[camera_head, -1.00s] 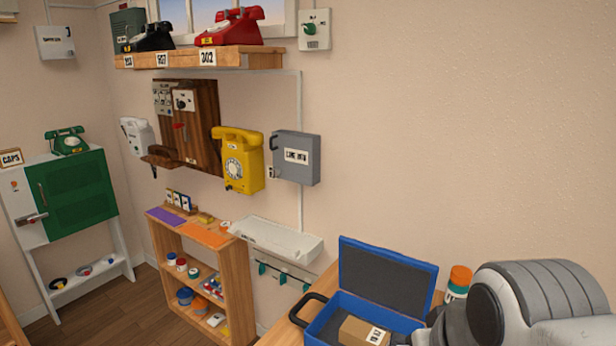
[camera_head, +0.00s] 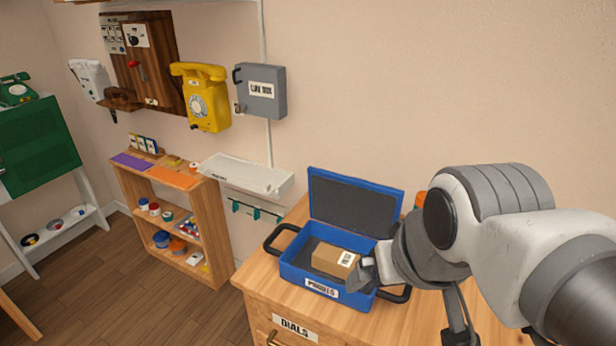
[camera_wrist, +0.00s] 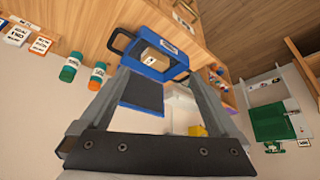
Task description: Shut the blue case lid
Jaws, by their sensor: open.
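The blue case (camera_head: 324,285) stands on the wooden cabinet top with its lid (camera_head: 354,203) open, raised upright at the back and showing a dark grey lining. A brown cardboard box (camera_head: 334,261) with a white label lies inside the case. My gripper (camera_head: 367,273) is at the right side of the case, in front of the lid in the head view; contact cannot be told. In the wrist view the case (camera_wrist: 152,64) and its lid (camera_wrist: 143,94) lie between the two spread fingers of my gripper (camera_wrist: 155,68), with nothing held.
The wooden cabinet (camera_head: 262,300) has a drawer labelled DIALS. Dark handles stick out from the case's sides.

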